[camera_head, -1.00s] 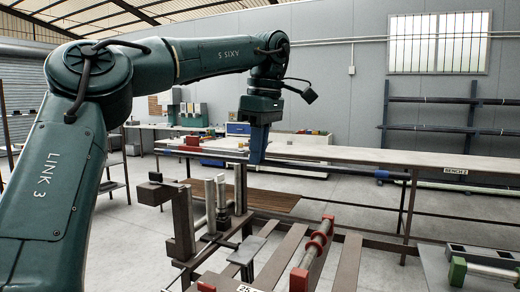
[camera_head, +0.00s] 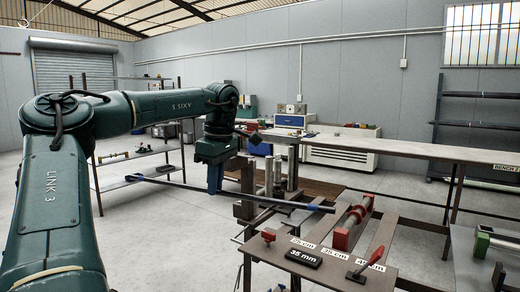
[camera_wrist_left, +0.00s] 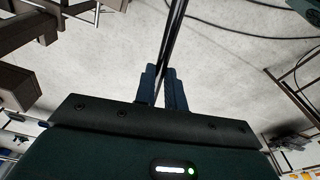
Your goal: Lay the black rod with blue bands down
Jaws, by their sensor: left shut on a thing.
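My left gripper (camera_head: 215,190) has its blue fingers shut on the black rod with blue bands (camera_head: 262,199). The rod is held in the air, roughly level. One blue end (camera_head: 133,178) points left past the gripper, and the other blue end reaches right, over the metal frame in the picture. In the left wrist view the dark rod (camera_wrist_left: 173,38) runs up and away from between the two blue fingers (camera_wrist_left: 163,78). The gripper hides part of the rod in the head view. My right gripper is not in view.
A shelf rack (camera_head: 145,162) is behind at left. A long bench (camera_head: 420,150) runs at right. Floor at left is open.

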